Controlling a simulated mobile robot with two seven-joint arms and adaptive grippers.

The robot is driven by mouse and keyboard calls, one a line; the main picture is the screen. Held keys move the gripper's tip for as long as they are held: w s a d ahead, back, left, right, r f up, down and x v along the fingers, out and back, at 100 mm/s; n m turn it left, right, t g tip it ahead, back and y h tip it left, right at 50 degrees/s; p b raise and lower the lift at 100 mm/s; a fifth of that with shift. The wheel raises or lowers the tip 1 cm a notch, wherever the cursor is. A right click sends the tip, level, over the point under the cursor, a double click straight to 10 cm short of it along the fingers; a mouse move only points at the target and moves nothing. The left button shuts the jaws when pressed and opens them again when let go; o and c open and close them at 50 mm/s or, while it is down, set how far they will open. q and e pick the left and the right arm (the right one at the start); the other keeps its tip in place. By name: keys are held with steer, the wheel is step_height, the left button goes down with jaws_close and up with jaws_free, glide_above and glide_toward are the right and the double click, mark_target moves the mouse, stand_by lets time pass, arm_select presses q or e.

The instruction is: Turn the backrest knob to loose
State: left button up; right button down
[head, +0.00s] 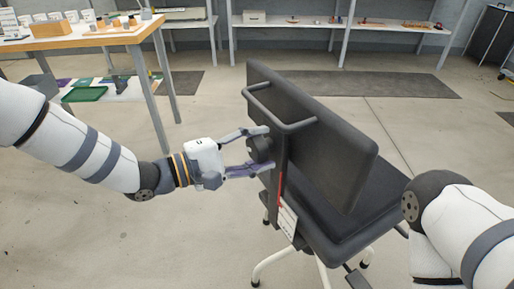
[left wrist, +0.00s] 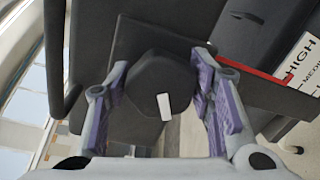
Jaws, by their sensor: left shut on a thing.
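The backrest knob (head: 259,150) is a dark lobed knob on the rear of the chair's backrest upright. In the left wrist view the knob (left wrist: 145,84) carries a short white mark, which stands nearly upright, slightly tilted. My left gripper (head: 265,150) reaches in from the left, with one finger above the knob and one below. It is shut on the knob; in the left wrist view its purple pads lie on either side. The black office chair (head: 330,135) stands with its back toward me. My right arm shows at the lower right, but its gripper is out of view.
A label with "HIGH" and "MEDI..." (left wrist: 303,65) and a red line sits beside the knob. A bar handle (head: 290,126) juts from the backrest above. A wooden-topped table (head: 85,42) stands at left; shelves line the back. The floor around is open.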

stand_by(0.3)
arm_select(q)
steer(key=o, duration=1.2)
steer(key=v, duration=1.2)
